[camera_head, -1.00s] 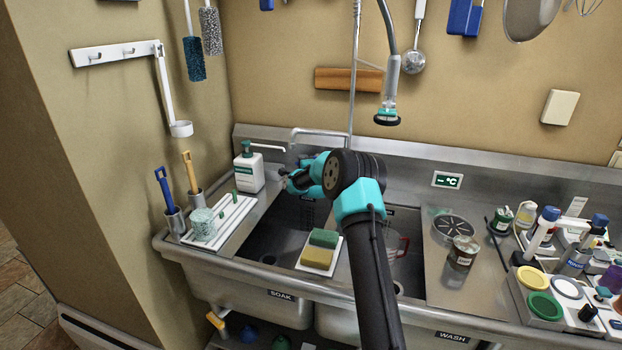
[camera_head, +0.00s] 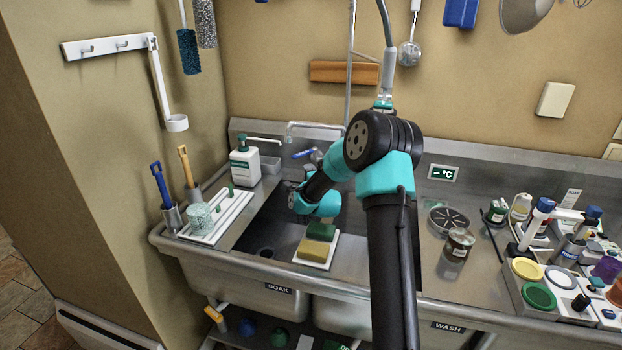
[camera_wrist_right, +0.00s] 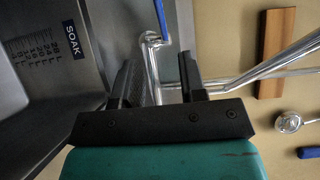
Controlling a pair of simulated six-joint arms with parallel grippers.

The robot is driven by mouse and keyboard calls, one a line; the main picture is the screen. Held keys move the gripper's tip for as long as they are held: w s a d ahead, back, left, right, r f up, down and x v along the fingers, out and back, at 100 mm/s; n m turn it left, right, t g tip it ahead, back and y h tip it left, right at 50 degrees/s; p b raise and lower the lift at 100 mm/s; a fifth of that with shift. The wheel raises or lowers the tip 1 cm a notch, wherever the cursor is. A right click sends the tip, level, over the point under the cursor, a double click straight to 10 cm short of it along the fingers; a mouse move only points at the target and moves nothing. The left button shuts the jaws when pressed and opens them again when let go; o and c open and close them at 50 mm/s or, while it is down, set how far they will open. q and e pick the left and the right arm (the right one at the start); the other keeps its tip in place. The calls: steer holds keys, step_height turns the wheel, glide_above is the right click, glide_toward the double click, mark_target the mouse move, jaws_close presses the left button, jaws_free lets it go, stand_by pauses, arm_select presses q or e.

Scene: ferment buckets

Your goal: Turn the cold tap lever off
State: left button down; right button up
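The cold tap's blue lever (camera_head: 303,154) sticks out to the left of its chrome valve at the back of the sink, below the chrome spout (camera_head: 316,126). In the right wrist view, the blue lever (camera_wrist_right: 161,18) lies beyond the fingertips, joined to the chrome tap body (camera_wrist_right: 151,42). My right gripper (camera_head: 293,188) hangs over the soak basin, lower than the lever and apart from it. In the right wrist view its two black fingers (camera_wrist_right: 154,72) are spread with nothing held between them. My left gripper is out of view.
A soap bottle (camera_head: 245,163) stands left of the tap. Two sponges (camera_head: 318,240) sit on a white board over the basin. A hanging spray hose (camera_head: 388,65) is behind my arm. A can (camera_head: 458,244) and a crowded caddy (camera_head: 545,300) stand to the right.

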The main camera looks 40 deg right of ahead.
steer(key=shift+v, duration=1.1)
